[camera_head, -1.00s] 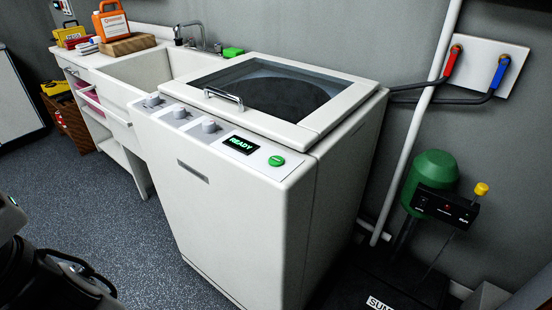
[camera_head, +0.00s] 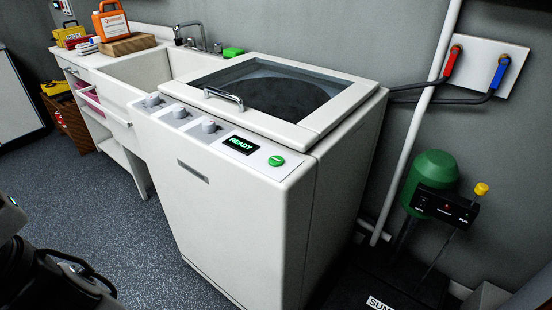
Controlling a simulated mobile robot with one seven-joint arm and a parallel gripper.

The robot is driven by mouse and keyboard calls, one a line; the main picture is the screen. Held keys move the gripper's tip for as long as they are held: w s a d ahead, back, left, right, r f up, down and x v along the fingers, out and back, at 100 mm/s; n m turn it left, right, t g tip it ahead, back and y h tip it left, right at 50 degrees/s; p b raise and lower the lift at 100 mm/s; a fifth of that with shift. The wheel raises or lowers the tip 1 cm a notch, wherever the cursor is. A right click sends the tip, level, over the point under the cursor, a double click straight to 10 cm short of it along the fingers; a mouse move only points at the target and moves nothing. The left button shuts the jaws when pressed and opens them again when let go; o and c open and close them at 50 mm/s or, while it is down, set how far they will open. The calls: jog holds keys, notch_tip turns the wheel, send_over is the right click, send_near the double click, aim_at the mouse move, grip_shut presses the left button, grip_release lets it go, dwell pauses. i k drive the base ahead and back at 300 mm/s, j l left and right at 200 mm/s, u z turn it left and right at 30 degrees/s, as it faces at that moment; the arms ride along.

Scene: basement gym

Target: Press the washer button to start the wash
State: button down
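The white washer (camera_head: 240,225) stands in the middle of the head view, its glass-topped lid (camera_head: 275,93) shut. A round green button (camera_head: 276,160) sits at the right end of its front control panel. Left of the button, a small display (camera_head: 240,145) reads "READY" in green. My gripper is not in view. Dark parts of my own body show at the lower left, well apart from the washer.
A white utility sink (camera_head: 150,78) adjoins the washer at left, with an orange jug (camera_head: 111,20) on its far counter. A green sump unit (camera_head: 431,178) stands at right. Red and blue valves (camera_head: 500,71) feed hoses behind the washer. Blue-grey floor (camera_head: 110,215) lies open at left.

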aim_at(275, 161)
jog(key=i+j+z, duration=0.2)
jog(key=j+z, duration=0.15)
jog(key=j, duration=0.75)
jog(key=j+z, duration=0.35)
jog(key=j, duration=0.75)
jog(key=i, duration=0.05)
